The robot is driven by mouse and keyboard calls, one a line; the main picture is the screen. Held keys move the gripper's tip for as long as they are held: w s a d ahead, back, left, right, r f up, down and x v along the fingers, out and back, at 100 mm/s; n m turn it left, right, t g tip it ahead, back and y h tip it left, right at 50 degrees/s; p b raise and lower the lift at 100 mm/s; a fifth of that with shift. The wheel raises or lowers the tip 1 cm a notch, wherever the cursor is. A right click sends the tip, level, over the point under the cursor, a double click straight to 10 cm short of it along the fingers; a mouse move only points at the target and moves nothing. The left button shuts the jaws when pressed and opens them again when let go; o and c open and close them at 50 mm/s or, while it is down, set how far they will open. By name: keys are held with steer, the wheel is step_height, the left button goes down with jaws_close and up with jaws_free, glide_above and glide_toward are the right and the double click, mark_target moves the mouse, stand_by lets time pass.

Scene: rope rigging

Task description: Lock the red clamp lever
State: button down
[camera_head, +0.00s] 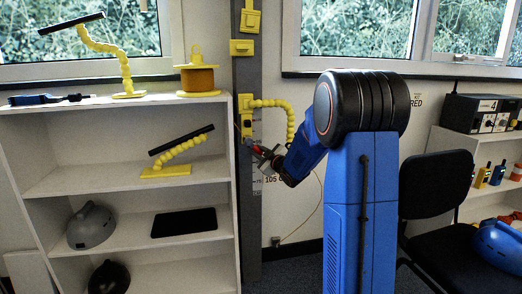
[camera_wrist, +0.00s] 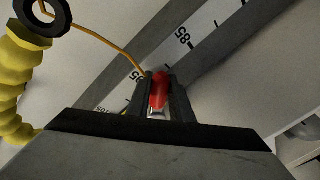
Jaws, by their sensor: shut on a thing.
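The red clamp lever (camera_wrist: 159,92) shows in the wrist view, upright between the two dark fingers of my gripper (camera_wrist: 161,84). The fingers are shut on it, and they hide its sides. A small light metal part shows just below the red. In the head view my gripper (camera_head: 259,152) is at the dark upright post (camera_head: 249,215), just below a yellow bracket (camera_head: 246,118). The lever is too small there to make out clearly. I cannot tell from these views whether the lever is locked.
A yellow segmented arm (camera_wrist: 17,85) with a black ring (camera_wrist: 41,10) stands close on the left in the wrist view. An orange rope (camera_wrist: 103,43) runs from the ring towards my fingers. A white shelf (camera_head: 120,105) stands left of the post; a black chair (camera_head: 436,185) stands right.

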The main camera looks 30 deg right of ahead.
steer(key=m, duration=0.1)
steer(key=a+f+m+t, duration=0.1)
steer(key=m, duration=0.1)
steer(key=a+m, duration=0.1)
steer(key=shift+w+a+f, duration=0.15)
steer(key=shift+w+f, duration=0.05)
steer(key=shift+w, duration=0.15)
steer(key=shift+w+a+f+m+t+h, duration=0.2)
steer(key=shift+a+m+t, duration=0.25)
steer(key=shift+m, duration=0.7)
steer(key=shift+w+a+r+m+t+h, duration=0.1)
steer(key=shift+a+m+t+h, duration=0.35)
steer(key=shift+m, duration=0.7)
steer(key=shift+a, duration=0.1)
steer(key=c, duration=1.6)
jaws_free()
steer(key=v, duration=1.7)
steer(key=shift+s, duration=0.3)
steer(key=shift+r, duration=0.25)
